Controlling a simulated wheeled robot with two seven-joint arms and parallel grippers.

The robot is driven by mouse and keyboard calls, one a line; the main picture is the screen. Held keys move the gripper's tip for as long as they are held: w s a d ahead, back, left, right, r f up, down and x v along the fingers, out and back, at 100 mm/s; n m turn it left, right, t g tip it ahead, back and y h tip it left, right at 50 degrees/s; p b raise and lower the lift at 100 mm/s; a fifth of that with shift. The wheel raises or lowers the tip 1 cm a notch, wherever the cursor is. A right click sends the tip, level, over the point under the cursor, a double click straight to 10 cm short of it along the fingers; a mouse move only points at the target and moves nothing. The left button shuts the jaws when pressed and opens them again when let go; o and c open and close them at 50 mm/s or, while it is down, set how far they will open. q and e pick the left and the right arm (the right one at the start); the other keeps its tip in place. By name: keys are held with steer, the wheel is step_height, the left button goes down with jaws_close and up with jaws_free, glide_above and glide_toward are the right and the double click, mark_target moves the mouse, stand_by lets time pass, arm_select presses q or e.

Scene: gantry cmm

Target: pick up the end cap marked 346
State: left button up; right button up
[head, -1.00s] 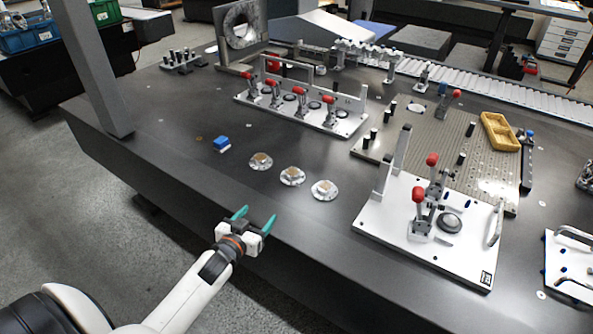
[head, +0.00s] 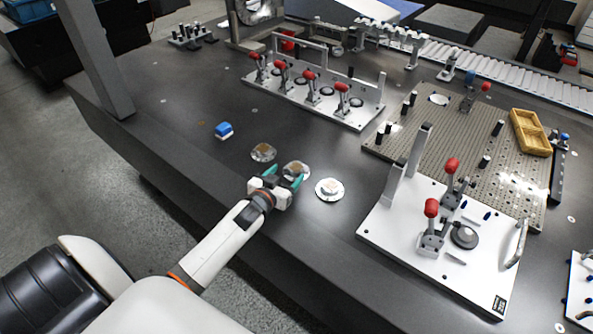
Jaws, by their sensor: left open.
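The left end cap (head: 263,153) and the right end cap (head: 329,189) are in full view. The middle end cap (head: 296,168) is partly covered by my left gripper. The markings are too small to read, so I cannot tell which is 346. My left gripper (head: 284,175) is open, its teal fingertips at the near side of the middle cap. I cannot tell whether they touch it. My right gripper is not in view.
A white fixture plate (head: 400,245) with red-handled clamps stands to the right. Another clamp fixture (head: 357,117) stands behind. The table (head: 185,105) is clear at the left.

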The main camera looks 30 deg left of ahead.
mark_target(294, 169)
arm_select(q)
steer(key=shift+w+f, duration=0.1)
steer(key=shift+w, duration=0.55)
steer(key=x, duration=0.4)
steer(key=shift+w+d, duration=0.2)
steer(key=shift+d, duration=0.1)
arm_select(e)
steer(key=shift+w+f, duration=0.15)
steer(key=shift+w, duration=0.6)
arm_select(q)
steer(key=shift+c, duration=0.3)
